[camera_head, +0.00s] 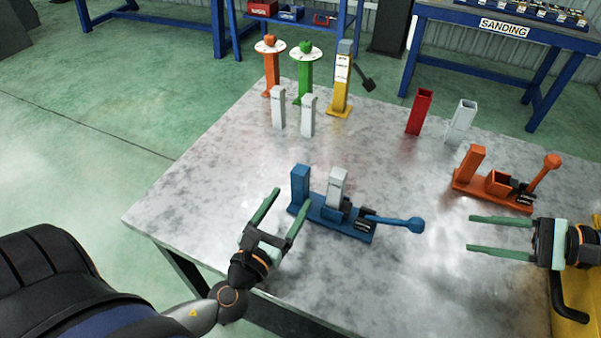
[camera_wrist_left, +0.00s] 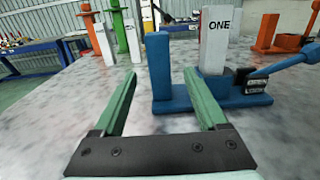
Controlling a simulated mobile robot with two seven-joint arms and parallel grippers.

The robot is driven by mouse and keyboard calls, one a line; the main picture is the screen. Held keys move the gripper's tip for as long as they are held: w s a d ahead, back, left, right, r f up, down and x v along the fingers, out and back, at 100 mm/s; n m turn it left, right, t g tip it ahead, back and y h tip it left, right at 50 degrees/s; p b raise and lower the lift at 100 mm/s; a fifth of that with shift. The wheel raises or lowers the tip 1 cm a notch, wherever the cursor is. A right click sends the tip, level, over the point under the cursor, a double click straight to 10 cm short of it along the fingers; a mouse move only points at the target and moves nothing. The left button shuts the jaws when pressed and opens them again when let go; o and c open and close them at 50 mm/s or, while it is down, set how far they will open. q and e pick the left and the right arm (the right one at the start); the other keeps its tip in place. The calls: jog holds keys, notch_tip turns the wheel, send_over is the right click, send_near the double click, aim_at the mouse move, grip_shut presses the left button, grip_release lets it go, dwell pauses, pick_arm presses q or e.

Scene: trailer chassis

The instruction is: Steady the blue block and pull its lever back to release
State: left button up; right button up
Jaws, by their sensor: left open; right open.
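The blue block (camera_head: 330,217) is a blue fixture on the grey table, with a tall blue post at its left end. A white piece stands in its middle; in the left wrist view this white piece (camera_wrist_left: 214,40) reads "ONE". The blue lever (camera_head: 398,222) ends in a round knob and points right, lying nearly flat. My left gripper (camera_head: 284,211) is open and empty at the left front of the blue block. In the left wrist view, the blue post (camera_wrist_left: 160,72) stands beyond and between its fingers. My right gripper (camera_head: 468,233) is open and empty, right of the lever knob.
An orange fixture with a lever (camera_head: 492,190) stands behind my right gripper. Red (camera_head: 419,112) and white (camera_head: 461,122) hollow holders, two white pieces (camera_head: 308,116), and orange, green and yellow stands (camera_head: 340,88) are at the back. The table's middle is clear.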

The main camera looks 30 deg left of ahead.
aim_at(306, 174)
pick_arm(q)
jog(key=w, duration=0.6)
jog(key=w+a, duration=0.1)
jog(key=w, duration=0.2)
jog(key=shift+w, duration=0.1)
jog(key=shift+c, duration=0.4)
grip_shut()
dwell(0.8)
